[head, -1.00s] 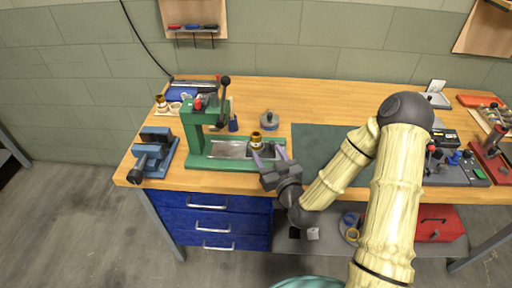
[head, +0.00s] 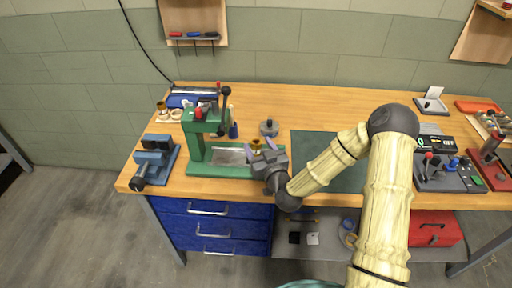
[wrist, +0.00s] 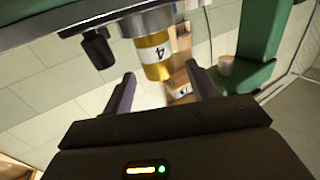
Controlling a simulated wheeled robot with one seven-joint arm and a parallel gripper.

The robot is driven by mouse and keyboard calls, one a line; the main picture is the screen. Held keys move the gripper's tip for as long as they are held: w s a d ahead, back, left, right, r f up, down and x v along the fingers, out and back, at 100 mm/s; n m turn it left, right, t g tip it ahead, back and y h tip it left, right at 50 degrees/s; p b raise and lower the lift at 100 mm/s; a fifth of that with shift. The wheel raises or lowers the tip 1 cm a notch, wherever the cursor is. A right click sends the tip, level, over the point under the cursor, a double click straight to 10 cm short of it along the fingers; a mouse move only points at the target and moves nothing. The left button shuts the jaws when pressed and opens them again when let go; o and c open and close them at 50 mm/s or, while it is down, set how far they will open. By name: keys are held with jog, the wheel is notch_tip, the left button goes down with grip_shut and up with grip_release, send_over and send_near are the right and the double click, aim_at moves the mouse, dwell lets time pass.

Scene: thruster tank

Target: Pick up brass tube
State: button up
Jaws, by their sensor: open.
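The brass tube (head: 256,144) is small and gold, at the right end of the green press's base. In the wrist view the brass tube (wrist: 155,57) bears a white label with a black 4, and one end meets a grey metal cylinder (wrist: 143,20). My gripper (head: 264,147) is at the tube in the head view, its fingers partly hiding what is below. In the wrist view my gripper (wrist: 161,76) is open, with the tube between and just beyond its two fingertips, apparently not touching either.
The green press (head: 196,150) with its upright lever stands left of my gripper. A blue vise (head: 155,160) is further left. A grey round weight-like part (head: 269,128) stands behind. A dark green mat (head: 318,150) lies to the right, its visible part bare.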

jog(key=shift+x, duration=1.35)
jog(key=c, duration=1.1)
jog(key=shift+c, duration=0.2)
jog(key=shift+r, duration=0.1)
notch_tip(320, 180, up, 10)
jog(key=shift+w, duration=0.1)
